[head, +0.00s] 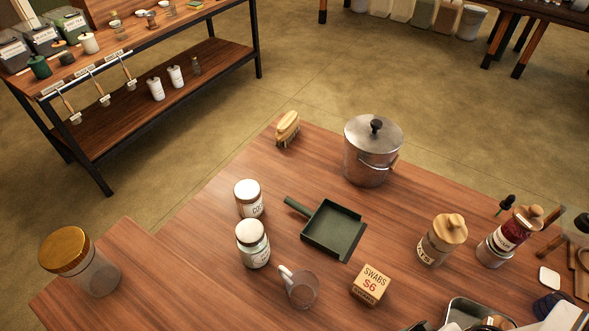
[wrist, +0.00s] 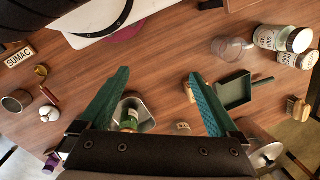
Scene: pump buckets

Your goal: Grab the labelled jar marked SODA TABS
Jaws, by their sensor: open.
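Two white-lidded jars stand left of the green dustpan in the head view. The rear jar (head: 248,200) has a label that seems to begin "CO". The front jar (head: 253,246) has a white label too small to read. Two white-labelled jars also lie toward the top right of the wrist view, one (wrist: 270,38) nearer the clear beaker and one (wrist: 289,59) nearer the edge. I cannot read SODA TABS on any jar. My gripper (wrist: 159,72) has its green fingers wide apart, with nothing held between them, well left of these jars in the wrist view.
The clear beaker (head: 301,288), a SWABS box (head: 370,285), the green dustpan (head: 331,229), a wooden-lidded jar (head: 440,240) and a lidded metal pot (head: 371,153) stand around. A gold-lidded jar (head: 80,265) is at far left. A metal tray (wrist: 147,122) holding a green item lies near my fingers.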

